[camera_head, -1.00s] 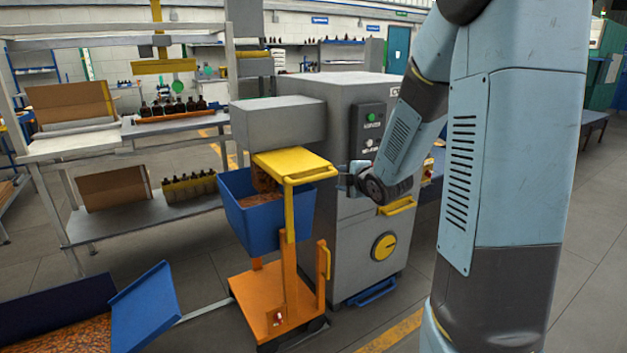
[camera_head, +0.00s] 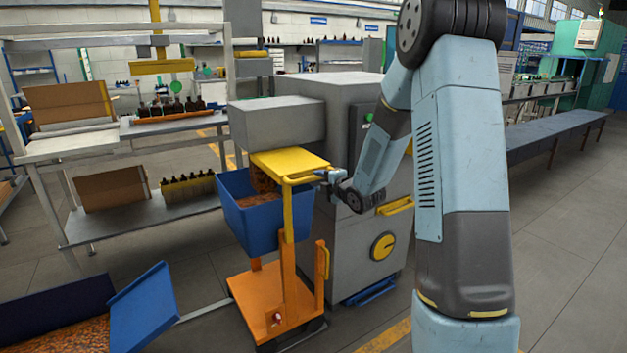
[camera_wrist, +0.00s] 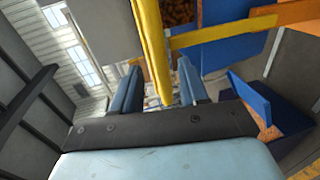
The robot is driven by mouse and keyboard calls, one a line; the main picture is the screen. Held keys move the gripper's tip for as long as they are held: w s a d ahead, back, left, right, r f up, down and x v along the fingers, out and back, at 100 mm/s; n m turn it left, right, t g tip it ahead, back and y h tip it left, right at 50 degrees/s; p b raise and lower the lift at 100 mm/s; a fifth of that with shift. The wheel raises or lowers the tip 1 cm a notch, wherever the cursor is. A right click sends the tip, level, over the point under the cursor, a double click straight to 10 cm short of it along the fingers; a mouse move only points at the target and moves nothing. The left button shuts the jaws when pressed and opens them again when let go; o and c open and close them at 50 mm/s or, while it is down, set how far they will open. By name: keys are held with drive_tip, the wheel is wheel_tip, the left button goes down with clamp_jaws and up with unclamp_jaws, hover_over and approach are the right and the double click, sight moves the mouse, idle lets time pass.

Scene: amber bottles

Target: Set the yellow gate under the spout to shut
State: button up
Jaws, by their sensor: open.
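The yellow gate (camera_head: 290,161) is a flat plate sticking out below the grey spout box (camera_head: 277,122). A yellow handle bar runs along its right side. Brown material shows beneath the plate, above the blue bin (camera_head: 252,222). My gripper (camera_head: 325,176) is open at the handle's right end. In the wrist view the yellow bar (camera_wrist: 152,50) passes between the two spread fingers of my gripper (camera_wrist: 160,82), with a gap visible on both sides. I cannot tell whether either finger touches it.
An orange cart (camera_head: 262,300) carries the blue bin. The grey machine cabinet (camera_head: 345,235) stands just behind my gripper, with a yellow handle (camera_head: 396,206) and a yellow dial (camera_head: 382,246). A shelf with bottles is at left. Open floor lies at right.

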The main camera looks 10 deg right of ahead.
sight(315, 179)
drive_tip(key=shift+x, duration=2.75)
clamp_jaws()
